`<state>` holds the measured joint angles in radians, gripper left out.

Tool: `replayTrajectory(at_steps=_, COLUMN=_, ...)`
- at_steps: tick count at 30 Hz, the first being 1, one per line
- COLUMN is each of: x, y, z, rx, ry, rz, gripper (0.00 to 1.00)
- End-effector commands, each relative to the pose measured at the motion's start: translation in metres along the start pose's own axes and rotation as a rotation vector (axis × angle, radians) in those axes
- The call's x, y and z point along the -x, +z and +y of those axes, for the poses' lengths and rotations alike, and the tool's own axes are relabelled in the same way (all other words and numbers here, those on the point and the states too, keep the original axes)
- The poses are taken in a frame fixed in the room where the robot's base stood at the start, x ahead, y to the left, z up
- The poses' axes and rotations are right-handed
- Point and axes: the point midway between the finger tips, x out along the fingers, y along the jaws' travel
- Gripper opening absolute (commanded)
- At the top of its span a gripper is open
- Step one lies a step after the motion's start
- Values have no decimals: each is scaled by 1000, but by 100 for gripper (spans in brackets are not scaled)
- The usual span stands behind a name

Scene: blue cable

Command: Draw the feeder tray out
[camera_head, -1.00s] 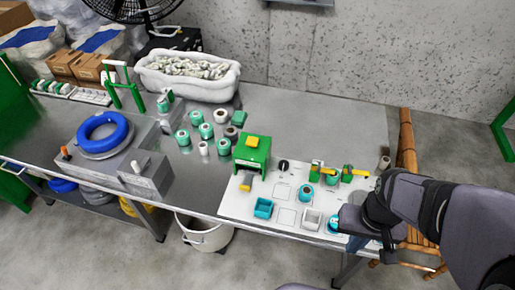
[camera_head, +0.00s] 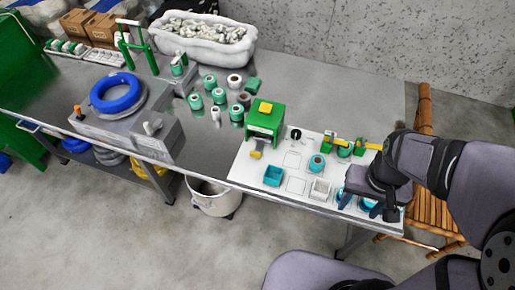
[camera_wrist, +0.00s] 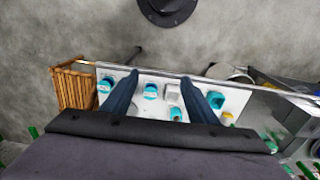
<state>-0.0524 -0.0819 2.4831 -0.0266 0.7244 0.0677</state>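The green feeder box (camera_head: 264,122) stands on the white board at its left back, with a yellow block on top. A yellow tab (camera_head: 256,154), seemingly the feeder tray's handle, shows low at its front; the tray itself is hidden inside. A yellow piece, likely the same tab, shows in the wrist view (camera_wrist: 228,117). My gripper (camera_head: 377,210) hangs above the board's right end, pointing down, well right of the feeder. In the wrist view its two dark blue fingers (camera_wrist: 160,78) are spread apart with nothing held between them.
The white board (camera_head: 240,172) carries a teal bin (camera_head: 274,175), a white bin (camera_head: 320,189), a teal spool (camera_head: 317,162) and green-yellow fixtures (camera_head: 343,147). Teal and white spools stand behind. A grey block with a blue coil (camera_head: 115,92) is left. A wooden stool (camera_head: 424,205) stands right.

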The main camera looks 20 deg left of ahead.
Motion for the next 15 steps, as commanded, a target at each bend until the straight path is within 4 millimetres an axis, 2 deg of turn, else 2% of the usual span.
replayTrajectory(at_steps=1, x=-15, y=-14, z=-7, rx=10, ry=8, rz=9, gripper=53)
replayTrajectory(at_steps=5, x=-42, y=-60, z=-36, rx=19, ry=32, rz=49, gripper=53)
replayTrajectory(at_steps=8, x=-67, y=-102, z=-73, rx=25, ry=49, rz=96, gripper=53)
replayTrajectory(at_steps=11, x=-94, y=-138, z=-120, rx=26, ry=59, rz=148, gripper=53)
replayTrajectory(at_steps=12, x=-104, y=-151, z=-142, rx=26, ry=59, rz=171, gripper=53)
replayTrajectory(at_steps=15, x=-131, y=-175, z=-196, rx=24, ry=53, rz=228, gripper=53)
